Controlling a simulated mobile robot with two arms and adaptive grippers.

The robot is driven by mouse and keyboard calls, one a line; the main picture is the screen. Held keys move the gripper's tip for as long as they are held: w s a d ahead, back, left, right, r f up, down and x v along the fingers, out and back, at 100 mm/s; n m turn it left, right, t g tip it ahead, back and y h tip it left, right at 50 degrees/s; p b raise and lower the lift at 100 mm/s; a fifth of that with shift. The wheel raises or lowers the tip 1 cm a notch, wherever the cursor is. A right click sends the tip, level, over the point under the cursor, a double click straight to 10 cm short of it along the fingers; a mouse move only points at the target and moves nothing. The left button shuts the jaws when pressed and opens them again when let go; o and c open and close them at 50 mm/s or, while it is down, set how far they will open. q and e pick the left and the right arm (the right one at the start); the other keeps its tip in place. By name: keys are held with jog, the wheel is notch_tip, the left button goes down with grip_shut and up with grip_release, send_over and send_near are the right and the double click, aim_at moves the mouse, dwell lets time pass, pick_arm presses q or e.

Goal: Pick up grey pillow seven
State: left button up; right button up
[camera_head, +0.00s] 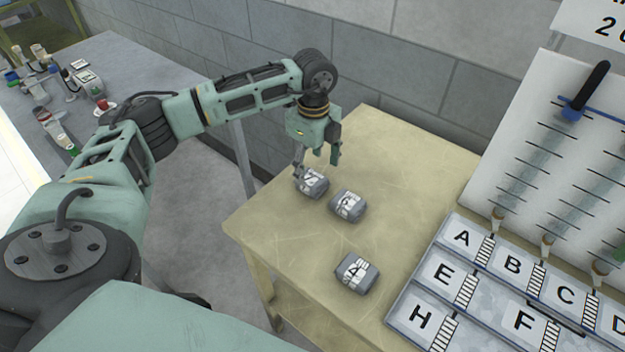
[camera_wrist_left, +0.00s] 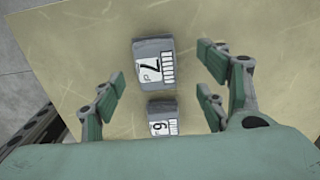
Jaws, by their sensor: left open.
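Grey pillow seven (camera_head: 311,183), with a white label reading 7, lies on the wooden table near its back left. It also shows in the left wrist view (camera_wrist_left: 153,66), ahead of and between the open fingers. My left gripper (camera_head: 318,160) is open above the pillow, fingers pointing down, and holds nothing; in the left wrist view its fingers (camera_wrist_left: 160,90) stand on either side. One finger partly covers the pillow's left end in the head view. My right gripper is not in view.
Grey pillow six (camera_head: 348,205) lies close beside pillow seven, and grey pillow four (camera_head: 357,272) lies nearer the front. A lettered panel (camera_head: 420,310) stands at the right. A grey block wall (camera_head: 420,75) rises behind the table.

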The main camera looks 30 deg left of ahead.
aim_at(312, 177)
pick_arm(q)
jog(key=f, duration=0.1)
jog(key=f+p, duration=0.1)
jog(key=f, duration=0.1)
jog(key=shift+s+f+p, duration=0.35)
jog(key=shift+f, duration=0.55)
jog(key=shift+c, duration=0.8)
jog(key=c, duration=1.1)
jog(key=shift+r, duration=0.1)
jog(key=shift+w+r+b, duration=0.1)
jog(key=shift+r+b, duration=0.25)
jog(key=shift+r, duration=0.15)
notch_tip(312, 177, up, 3)
jog(key=shift+f+b, duration=0.2)
jog(key=shift+b, duration=0.45)
jog(key=shift+s+d+r+b, duration=0.1)
jog(key=shift+d+r+b, duration=0.45)
jog(key=shift+d+r, duration=1.05)
jog(key=shift+s+d+r+b, duration=0.1)
jog(key=shift+d+r+b, duration=0.6)
jog(key=shift+d, duration=1.6)
jog(key=shift+d+r+b, duration=0.35)
jog(key=shift+d+r, duration=1)
jog(key=shift+d, duration=0.6)
